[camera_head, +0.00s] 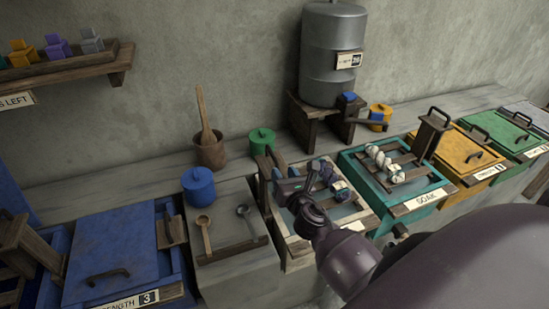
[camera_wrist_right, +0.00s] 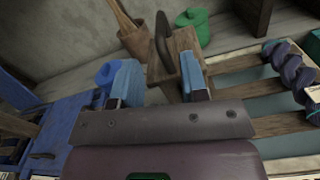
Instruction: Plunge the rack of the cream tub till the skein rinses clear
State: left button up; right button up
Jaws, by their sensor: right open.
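The cream tub (camera_head: 325,237) stands mid-counter with a slatted wooden rack on it. A dark purple, blue and pale twisted skein (camera_head: 334,182) lies across the slats; in the right wrist view the skein (camera_wrist_right: 289,68) is at the right edge. The rack's upright wooden post with a dark handle (camera_wrist_right: 163,42) rises at the tub's left end. My right gripper (camera_head: 274,172) is over that end, partly covering the rack. In the right wrist view its blue fingertips (camera_wrist_right: 158,82) are open, with the post between or just beyond them; contact cannot be told. My left gripper is out of view.
The teal SOAK tub (camera_head: 415,213) with a pale skein (camera_head: 384,163) stands right. Left are a grey stand with ladles (camera_head: 235,240), a blue pot (camera_head: 198,187) and a blue lidded tub (camera_head: 110,250). A green pot (camera_head: 262,140) and wooden crock (camera_head: 211,153) stand behind.

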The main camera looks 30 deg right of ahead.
aim_at(278, 164)
jog(key=x, duration=0.7)
jog(key=shift+w, duration=0.2)
jog(key=shift+c, duration=0.3)
grip_shut()
